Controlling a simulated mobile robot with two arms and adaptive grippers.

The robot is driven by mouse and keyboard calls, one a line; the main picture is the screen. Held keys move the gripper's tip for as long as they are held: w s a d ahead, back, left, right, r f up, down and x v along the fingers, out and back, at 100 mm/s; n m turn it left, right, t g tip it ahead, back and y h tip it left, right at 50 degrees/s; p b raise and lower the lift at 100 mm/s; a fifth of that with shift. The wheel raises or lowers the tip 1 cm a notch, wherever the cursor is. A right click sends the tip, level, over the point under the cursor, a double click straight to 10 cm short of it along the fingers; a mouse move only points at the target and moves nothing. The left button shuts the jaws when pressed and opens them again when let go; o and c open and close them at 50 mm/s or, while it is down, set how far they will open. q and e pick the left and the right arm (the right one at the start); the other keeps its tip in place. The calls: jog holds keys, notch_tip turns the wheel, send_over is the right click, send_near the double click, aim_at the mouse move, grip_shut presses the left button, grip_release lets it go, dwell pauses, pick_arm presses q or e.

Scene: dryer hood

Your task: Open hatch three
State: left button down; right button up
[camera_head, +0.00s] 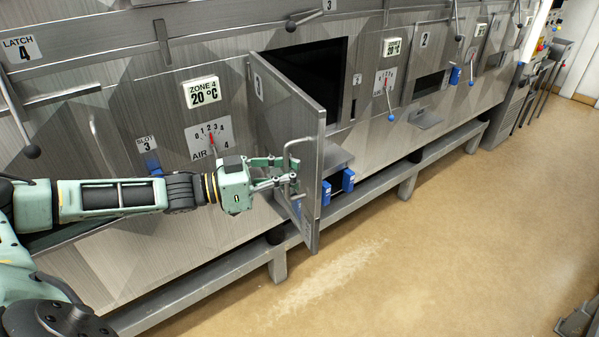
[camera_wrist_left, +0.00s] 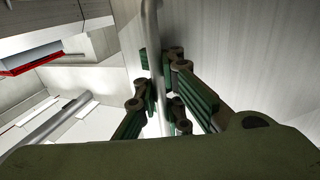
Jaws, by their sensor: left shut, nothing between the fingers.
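The hatch door (camera_head: 292,125) stands swung out from the dryer front, hinged on its left side, with a small number plate I cannot read surely. Behind it the hatch opening (camera_head: 318,65) shows dark. The door carries a bent bar handle (camera_head: 290,150) on its outer face; the bar also shows in the left wrist view (camera_wrist_left: 151,35). My left gripper (camera_head: 288,182) is at this handle, its fingers shut beside the bar; the wrist view shows the fingers (camera_wrist_left: 162,85) overlapping the bar. I cannot tell whether they touch it. My right gripper is not in view.
A low metal rail (camera_head: 385,185) runs along the dryer's foot. A blue clamp-like part (camera_head: 348,180) sits below the opening. Another hatch with a ledge (camera_head: 425,118) is further right. Levers and dials line the front. The tan floor (camera_head: 450,240) is clear.

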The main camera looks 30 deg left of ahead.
pick_arm(q)
jog(key=shift+r, duration=0.1)
jog(key=c, duration=2.5)
grip_release()
jog(key=o, duration=0.7)
jog(key=shift+c, duration=0.2)
jog(key=v, duration=1.2)
